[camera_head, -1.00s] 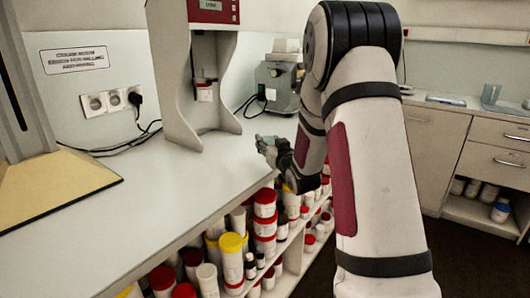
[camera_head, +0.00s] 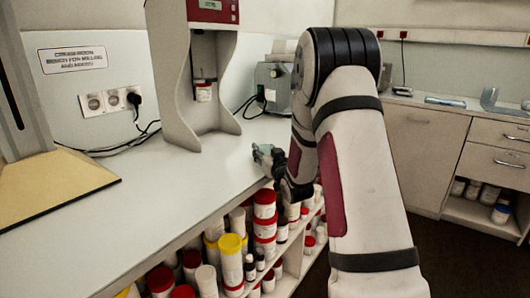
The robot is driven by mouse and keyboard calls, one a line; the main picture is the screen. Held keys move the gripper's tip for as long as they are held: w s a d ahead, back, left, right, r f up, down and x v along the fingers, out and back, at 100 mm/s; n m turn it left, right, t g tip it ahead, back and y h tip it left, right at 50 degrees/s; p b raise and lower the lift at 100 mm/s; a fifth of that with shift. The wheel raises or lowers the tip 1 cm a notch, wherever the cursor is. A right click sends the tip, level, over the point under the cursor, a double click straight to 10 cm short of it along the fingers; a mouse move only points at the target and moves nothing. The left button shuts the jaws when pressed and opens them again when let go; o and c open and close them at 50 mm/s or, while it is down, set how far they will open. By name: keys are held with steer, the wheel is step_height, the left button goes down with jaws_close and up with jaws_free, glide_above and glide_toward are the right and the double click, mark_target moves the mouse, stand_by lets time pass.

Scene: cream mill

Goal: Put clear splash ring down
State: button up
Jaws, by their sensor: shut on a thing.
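My gripper (camera_head: 264,156) is at the right edge of the white counter (camera_head: 140,212), low near the counter top, right of the tall mixing machine. It is small in view and partly hidden by my arm. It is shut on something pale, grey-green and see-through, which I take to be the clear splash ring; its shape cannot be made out. I cannot tell if it touches the counter.
The grey mixing machine (camera_head: 181,95) stands at the back, a small white jar (camera_head: 203,91) hanging in it. A grey device (camera_head: 272,88) is behind my arm. Shelves of jars (camera_head: 231,258) run under the counter edge. The front counter is clear.

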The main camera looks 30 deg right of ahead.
steer(key=shift+f, duration=0.35)
